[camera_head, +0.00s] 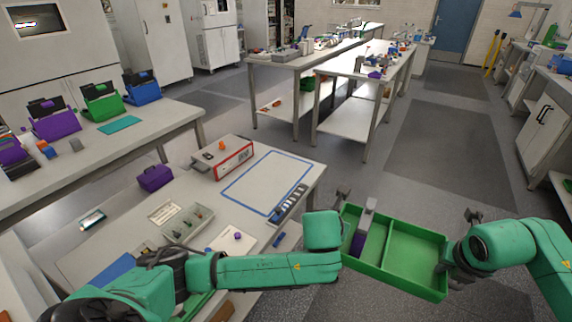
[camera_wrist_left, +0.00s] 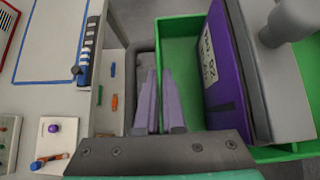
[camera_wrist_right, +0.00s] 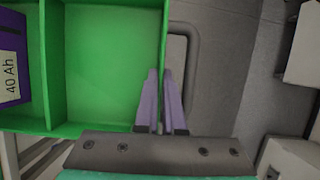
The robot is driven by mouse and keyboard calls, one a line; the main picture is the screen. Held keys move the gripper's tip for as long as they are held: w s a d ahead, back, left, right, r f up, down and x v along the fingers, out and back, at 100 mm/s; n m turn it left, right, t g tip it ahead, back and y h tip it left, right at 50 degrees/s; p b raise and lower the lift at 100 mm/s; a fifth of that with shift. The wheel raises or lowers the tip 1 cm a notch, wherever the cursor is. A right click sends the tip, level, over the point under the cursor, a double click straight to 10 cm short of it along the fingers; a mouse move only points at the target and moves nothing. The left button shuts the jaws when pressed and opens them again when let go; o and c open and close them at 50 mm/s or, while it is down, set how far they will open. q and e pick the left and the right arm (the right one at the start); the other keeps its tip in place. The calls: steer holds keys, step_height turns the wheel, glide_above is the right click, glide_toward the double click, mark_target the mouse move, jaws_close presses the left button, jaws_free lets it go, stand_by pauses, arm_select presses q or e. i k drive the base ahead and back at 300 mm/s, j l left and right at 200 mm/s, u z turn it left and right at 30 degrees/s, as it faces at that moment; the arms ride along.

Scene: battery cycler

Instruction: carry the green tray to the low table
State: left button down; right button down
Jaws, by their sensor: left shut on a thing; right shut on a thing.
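The green tray (camera_head: 415,262) is held off the floor, right of the near workbench, in the head view. Its left compartment holds a purple block with a label (camera_wrist_right: 9,70) and a grey part (camera_head: 366,216); its right compartment is empty. My left gripper (camera_wrist_left: 160,102) is shut on the tray's left wall. My right gripper (camera_wrist_right: 161,102) is shut on its right wall; it also shows in the head view (camera_head: 452,264). I cannot tell which surface is the low table.
The near workbench (camera_head: 120,238) carries a red-fronted device (camera_head: 228,158), a blue-outlined rectangle (camera_head: 262,182) and a purple box (camera_head: 155,177). Another bench with coloured bins (camera_head: 102,101) stands left. Tables with lower shelves (camera_head: 356,116) stand ahead. Open floor (camera_head: 440,140) lies ahead on the right.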

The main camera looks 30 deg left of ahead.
mark_target(270, 178)
steer(key=i, duration=1.65)
steer(key=i+u, duration=0.35)
steer(key=i+l+u, duration=0.15)
steer(key=i+u, duration=0.15)
steer(key=i+l+u, duration=0.2)
steer(key=u, duration=0.15)
steer(key=i+u, duration=0.1)
steer(key=u, duration=1.8)
